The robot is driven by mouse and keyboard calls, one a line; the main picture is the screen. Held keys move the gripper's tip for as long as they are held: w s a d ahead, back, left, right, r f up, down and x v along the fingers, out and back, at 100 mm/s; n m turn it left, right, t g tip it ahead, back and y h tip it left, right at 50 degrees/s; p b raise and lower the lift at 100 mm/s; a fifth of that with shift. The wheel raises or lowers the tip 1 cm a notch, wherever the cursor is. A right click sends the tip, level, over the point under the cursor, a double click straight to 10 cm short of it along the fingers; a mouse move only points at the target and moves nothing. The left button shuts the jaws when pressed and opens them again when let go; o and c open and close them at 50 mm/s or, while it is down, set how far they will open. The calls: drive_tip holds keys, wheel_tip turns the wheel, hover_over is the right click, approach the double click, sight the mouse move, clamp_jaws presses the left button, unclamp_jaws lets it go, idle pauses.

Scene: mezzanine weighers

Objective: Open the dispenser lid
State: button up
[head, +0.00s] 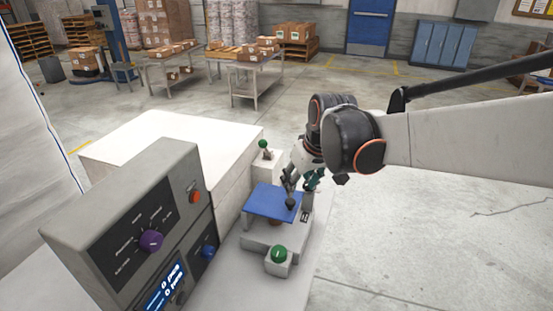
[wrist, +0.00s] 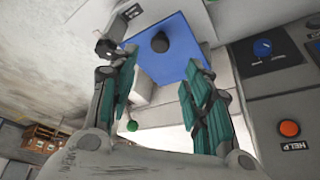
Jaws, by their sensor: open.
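The dispenser lid (head: 268,203) is a flat blue plate on a pale grey body (head: 262,247); it looks level. In the wrist view the blue lid (wrist: 182,52) fills the space beyond my fingers, with a round black knob (wrist: 160,42) on it. My gripper (head: 299,190) is over the right part of the lid and partly hides it. In the wrist view my gripper (wrist: 160,62) is open, teal-padded fingers on either side of the knob's line, nothing between them. I cannot tell whether a fingertip touches the lid.
A grey control box (head: 130,225) with a purple dial (head: 151,241) stands at the left. A green button (head: 278,254) sits in front of the dispenser, and a green-knobbed lever (head: 263,145) behind it. A white block (head: 165,145) is at the back left. Open floor lies to the right.

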sight(290, 201)
drive_tip(key=b+x, duration=0.2)
drive_tip(key=x, duration=0.8)
drive_tip(key=shift+w+f+b, duration=0.1)
drive_tip(key=shift+w+b, duration=0.05)
drive_tip(key=shift+b, duration=0.25)
clamp_jaws()
